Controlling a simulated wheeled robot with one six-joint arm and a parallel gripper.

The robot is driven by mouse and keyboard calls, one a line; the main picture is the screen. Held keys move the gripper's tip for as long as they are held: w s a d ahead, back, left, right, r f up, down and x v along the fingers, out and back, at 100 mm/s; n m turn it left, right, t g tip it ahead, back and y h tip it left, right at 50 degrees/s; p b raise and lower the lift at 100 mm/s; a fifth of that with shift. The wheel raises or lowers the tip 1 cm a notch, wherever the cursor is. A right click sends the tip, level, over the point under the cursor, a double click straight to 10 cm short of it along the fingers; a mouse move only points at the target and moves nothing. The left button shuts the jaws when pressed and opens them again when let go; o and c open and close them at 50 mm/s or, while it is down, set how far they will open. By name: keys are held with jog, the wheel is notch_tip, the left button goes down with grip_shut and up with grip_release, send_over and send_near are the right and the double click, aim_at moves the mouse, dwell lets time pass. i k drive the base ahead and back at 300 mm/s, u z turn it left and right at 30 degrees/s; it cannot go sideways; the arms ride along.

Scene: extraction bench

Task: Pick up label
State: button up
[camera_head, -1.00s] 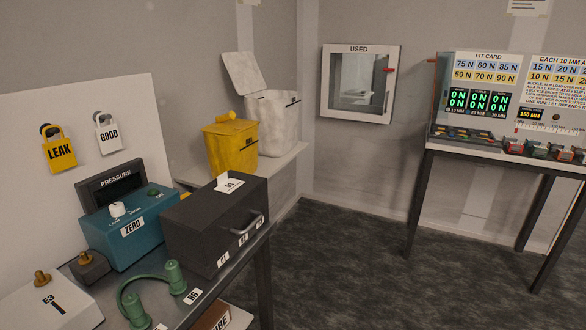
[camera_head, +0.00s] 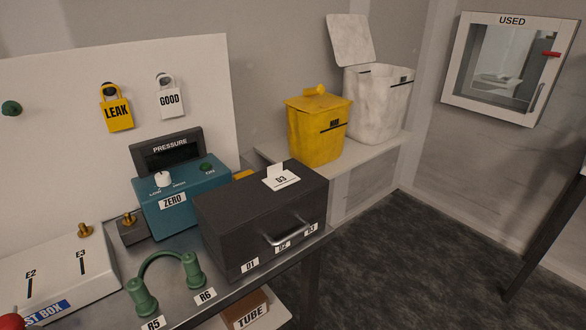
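Several white labels are in view. A white card marked D3 (camera_head: 281,180) lies on top of the dark grey box (camera_head: 230,220), with a small part standing up at its back. Small labels D1 (camera_head: 250,266), D2 (camera_head: 283,246) and another at the right are on the box's front edge. Labels R5 (camera_head: 153,324) and R6 (camera_head: 205,296) are on the bench by the green hose piece (camera_head: 190,270). Yellow LEAK (camera_head: 117,113) and white GOOD (camera_head: 170,101) padlock-shaped tags hang on the white back panel. My gripper is not in view.
A teal pressure unit (camera_head: 188,200) stands left of the dark box. A white test box (camera_head: 60,280) is at the lower left. A yellow bin (camera_head: 318,130) and a white bin (camera_head: 377,105) stand on a shelf behind. The dark floor (camera_head: 420,270) at right is clear.

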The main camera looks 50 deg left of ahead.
aim_at(277, 178)
jog(key=u, duration=0.35)
jog(key=i, duration=0.6)
jog(key=u, duration=1.05)
jog(key=i, duration=0.4)
jog(key=u, duration=0.4)
